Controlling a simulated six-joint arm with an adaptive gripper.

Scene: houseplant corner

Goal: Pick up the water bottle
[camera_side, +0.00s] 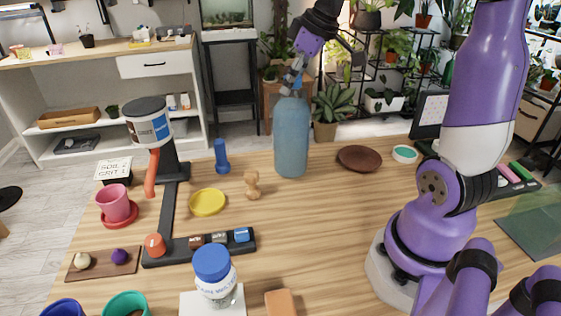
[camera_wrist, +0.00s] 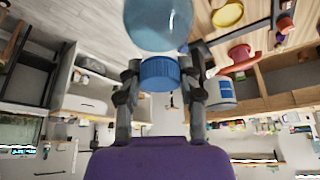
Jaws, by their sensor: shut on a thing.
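The water bottle (camera_side: 291,140) is large, blue and translucent, and stands upright at the far middle of the wooden table. My gripper (camera_side: 293,86) reaches down to its top from above in the side view. In the wrist view, the bottle's blue ribbed cap (camera_wrist: 160,74) sits between the two fingers of my gripper (camera_wrist: 160,84), with the rounded bottle body (camera_wrist: 158,22) beyond it. The fingers are shut on the cap. The cap is mostly hidden by the fingers in the side view. I cannot tell whether the bottle's base touches the table.
A brown saucer (camera_side: 360,158) lies right of the bottle. A small wooden figure (camera_side: 252,184), a blue upright object (camera_side: 221,155) and a yellow dish (camera_side: 207,202) are to its left. A dark stand (camera_side: 170,195) holds a labelled canister (camera_side: 148,121). The table in front of the bottle is clear.

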